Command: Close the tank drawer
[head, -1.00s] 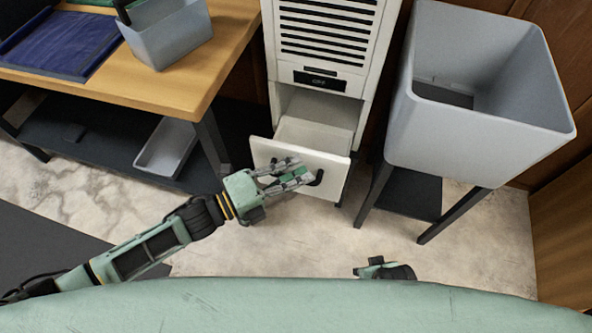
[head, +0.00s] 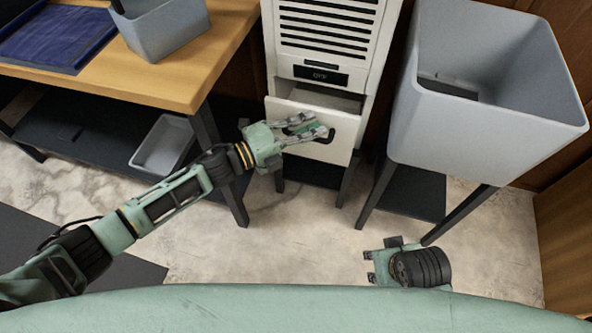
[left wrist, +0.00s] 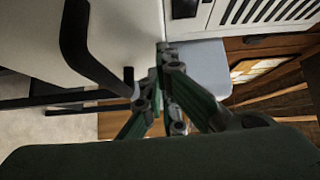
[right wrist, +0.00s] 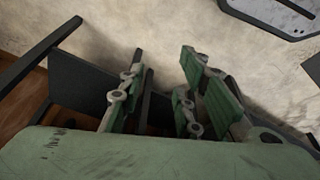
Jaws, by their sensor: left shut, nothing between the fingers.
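The white tank drawer (head: 300,117) sits low in the white slatted unit (head: 335,50) in the head view. In the left wrist view, the shut fingertips (left wrist: 166,62) are beside the white front and black handle (left wrist: 80,45). My right gripper (head: 368,266) is open and empty, low over the floor; its spread fingers show in the right wrist view (right wrist: 160,65).
A wooden workbench (head: 190,85) with a grey bin (head: 165,35) stands left. A large grey tub (head: 480,130) on a dark stand is close on the right. The floor (head: 270,240) before the unit is clear.

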